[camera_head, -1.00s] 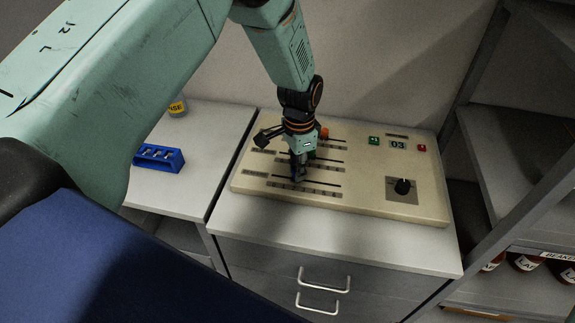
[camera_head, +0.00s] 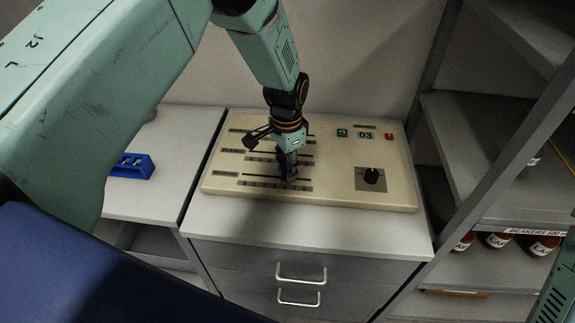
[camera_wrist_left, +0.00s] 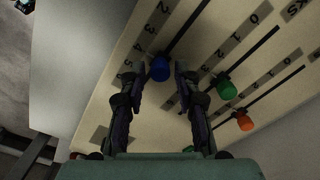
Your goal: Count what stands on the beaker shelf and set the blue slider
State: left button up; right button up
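The blue slider knob (camera_wrist_left: 160,68) shows in the left wrist view near the high-number end of its scale. My left gripper (camera_wrist_left: 160,78) is open, with one finger on each side of the knob and narrow gaps visible. In the head view my left gripper (camera_head: 288,178) is low over the front slot of the beige panel (camera_head: 330,187) and hides the knob. A shelf edge (camera_head: 515,231) at right carries a label reading BEAKERS 100. Brown bottles (camera_head: 497,240) with white labels stand below that edge. Part of another item (camera_head: 533,161) shows above it. My right gripper is out of view.
Green (camera_wrist_left: 226,90) and orange (camera_wrist_left: 244,122) knobs sit on neighbouring slots. The panel has a black dial (camera_head: 371,176) and a display (camera_head: 365,135) reading 03. A blue rack (camera_head: 132,166) stands on the left counter. The cabinet top before the panel is clear.

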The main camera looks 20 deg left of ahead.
pick_arm(q)
jog(key=shift+o, duration=0.7)
jog(key=shift+a, duration=0.1)
notch_tip(320, 180, up, 12)
jog(key=shift+s+f, duration=0.1)
dwell(0.4)
